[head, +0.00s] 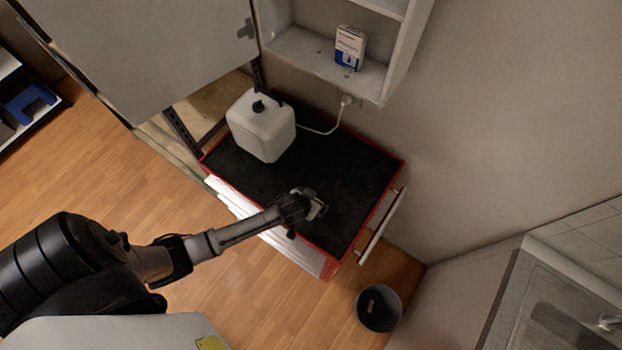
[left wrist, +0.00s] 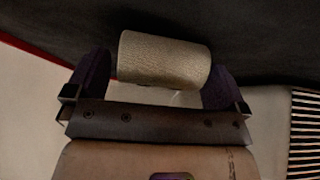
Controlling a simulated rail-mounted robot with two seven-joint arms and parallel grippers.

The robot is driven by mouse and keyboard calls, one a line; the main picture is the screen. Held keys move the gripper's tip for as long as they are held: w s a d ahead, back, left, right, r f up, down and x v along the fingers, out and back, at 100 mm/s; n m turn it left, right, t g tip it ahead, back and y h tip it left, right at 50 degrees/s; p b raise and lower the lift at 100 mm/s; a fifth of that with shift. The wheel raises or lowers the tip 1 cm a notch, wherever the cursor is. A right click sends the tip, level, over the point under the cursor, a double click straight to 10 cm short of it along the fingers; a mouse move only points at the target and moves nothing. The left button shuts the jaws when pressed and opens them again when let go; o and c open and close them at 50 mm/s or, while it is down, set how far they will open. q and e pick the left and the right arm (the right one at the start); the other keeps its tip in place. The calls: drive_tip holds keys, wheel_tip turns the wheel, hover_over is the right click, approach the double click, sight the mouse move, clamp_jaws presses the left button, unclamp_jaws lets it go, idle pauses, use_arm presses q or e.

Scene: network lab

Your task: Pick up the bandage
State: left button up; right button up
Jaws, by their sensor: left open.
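The bandage is a beige, textured roll (left wrist: 165,58) in the left wrist view. It lies against the black mat of the red-edged cart top (head: 340,155). My left gripper (head: 312,208) is low over the front part of the cart top in the head view. Its dark fingers (left wrist: 160,80) are open, one at each end of the roll, with the roll between them. The left finger shows a narrow gap to the roll; whether the right finger touches it I cannot tell. In the head view the gripper mostly hides the bandage. My right gripper is not in view.
A white canister (head: 262,128) with a black cap stands at the back left of the cart. A small white-and-blue box (head: 349,48) is on the wall shelf (head: 322,58) above. A dark bin (head: 379,308) stands on the floor. The mat's middle is clear.

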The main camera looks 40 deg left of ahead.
use_arm(q)
drive_tip(key=shift+w+f, duration=0.2)
drive_tip(key=shift+f, duration=0.15)
drive_tip(key=shift+c, duration=0.3)
drive_tip(key=c, duration=0.7)
drive_tip(key=shift+c, duration=0.2)
